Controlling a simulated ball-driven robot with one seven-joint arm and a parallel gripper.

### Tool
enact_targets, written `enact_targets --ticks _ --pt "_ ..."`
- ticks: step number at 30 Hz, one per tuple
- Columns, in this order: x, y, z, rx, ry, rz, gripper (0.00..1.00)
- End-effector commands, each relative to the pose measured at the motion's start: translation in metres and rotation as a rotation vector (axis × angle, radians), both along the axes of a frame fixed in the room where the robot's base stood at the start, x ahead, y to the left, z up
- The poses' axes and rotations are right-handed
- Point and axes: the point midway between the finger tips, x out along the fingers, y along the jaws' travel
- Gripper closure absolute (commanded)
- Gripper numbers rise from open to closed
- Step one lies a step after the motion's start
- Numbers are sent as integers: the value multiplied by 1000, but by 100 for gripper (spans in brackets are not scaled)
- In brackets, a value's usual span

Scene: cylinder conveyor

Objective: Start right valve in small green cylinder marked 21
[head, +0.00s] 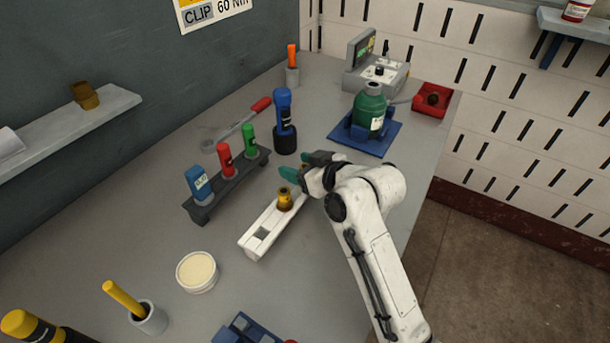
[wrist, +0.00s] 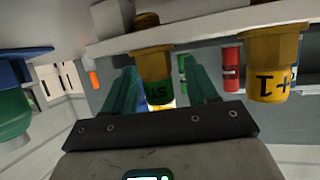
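The small green cylinder (head: 369,106) stands upright in a blue holder (head: 384,139) at the back right; its label is too small to read. It shows upside down at the left edge of the wrist view (wrist: 14,112). My gripper (head: 289,175) is at the white rack (head: 259,236), its green fingers spread. In the wrist view, a brass valve with green marking (wrist: 157,92) lies between the fingers, with gaps at its sides. Another brass valve (wrist: 270,82) with dark marks is to its right. The head view shows one brass valve (head: 285,201); my gripper likely hides the other.
A dark rack (head: 205,211) with blue, red and green tools stands left of my gripper. A blue tool (head: 283,112) stands behind it. A cream-topped tub (head: 197,271) is in front. A grey machine (head: 376,72) and red tray (head: 434,101) are at the back.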

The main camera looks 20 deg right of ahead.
Motion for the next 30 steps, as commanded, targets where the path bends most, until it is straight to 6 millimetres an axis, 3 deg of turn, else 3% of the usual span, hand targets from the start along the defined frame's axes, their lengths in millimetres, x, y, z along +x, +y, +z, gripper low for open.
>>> enact_targets --ticks 2,18,30 --pt "0 0 0 0 0 0 50" --pt "0 0 0 0 0 0 100" --pt "0 0 7 0 -4 -1 100"
